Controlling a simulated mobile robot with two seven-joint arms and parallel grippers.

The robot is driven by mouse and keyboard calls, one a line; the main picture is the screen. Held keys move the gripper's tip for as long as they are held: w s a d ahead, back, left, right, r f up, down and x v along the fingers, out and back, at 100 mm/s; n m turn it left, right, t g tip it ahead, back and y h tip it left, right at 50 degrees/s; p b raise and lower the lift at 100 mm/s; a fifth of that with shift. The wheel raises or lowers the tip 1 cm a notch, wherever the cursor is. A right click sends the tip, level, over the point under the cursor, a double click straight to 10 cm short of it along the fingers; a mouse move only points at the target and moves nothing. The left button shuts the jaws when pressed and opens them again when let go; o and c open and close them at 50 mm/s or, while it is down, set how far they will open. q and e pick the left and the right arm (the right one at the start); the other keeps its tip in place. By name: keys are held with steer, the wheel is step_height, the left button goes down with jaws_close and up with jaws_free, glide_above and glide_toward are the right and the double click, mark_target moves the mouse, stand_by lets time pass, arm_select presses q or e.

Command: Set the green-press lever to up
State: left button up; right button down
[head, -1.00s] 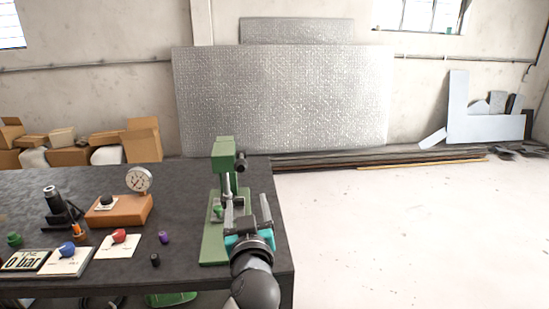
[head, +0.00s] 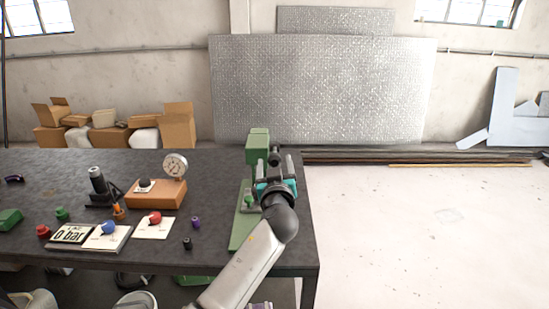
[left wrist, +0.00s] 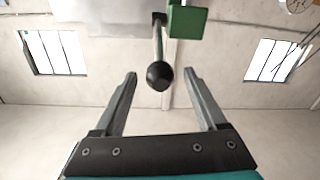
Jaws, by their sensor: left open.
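The green press (head: 259,139) stands at the right end of the dark table, its green base (head: 241,232) running toward me. Its lever ends in a black ball knob (left wrist: 159,76), which shows in the left wrist view with a thin rod leading to the green press head (left wrist: 187,21). My left gripper (head: 277,168) is at the press, close to the knob. In the left wrist view its jaws (left wrist: 160,74) are open, with the knob in line with the gap between the fingertips. Whether the knob lies fully between them is unclear. My right gripper is not in view.
Left of the press are a gauge on an orange block (head: 155,194), cards with a red knob (head: 155,218) and a blue knob (head: 108,228), and small black and purple pieces. Open floor (head: 430,230) lies right of the table.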

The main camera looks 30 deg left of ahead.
arm_select(q)
steer(key=shift+x, duration=1.4)
jaws_close()
stand_by(0.5)
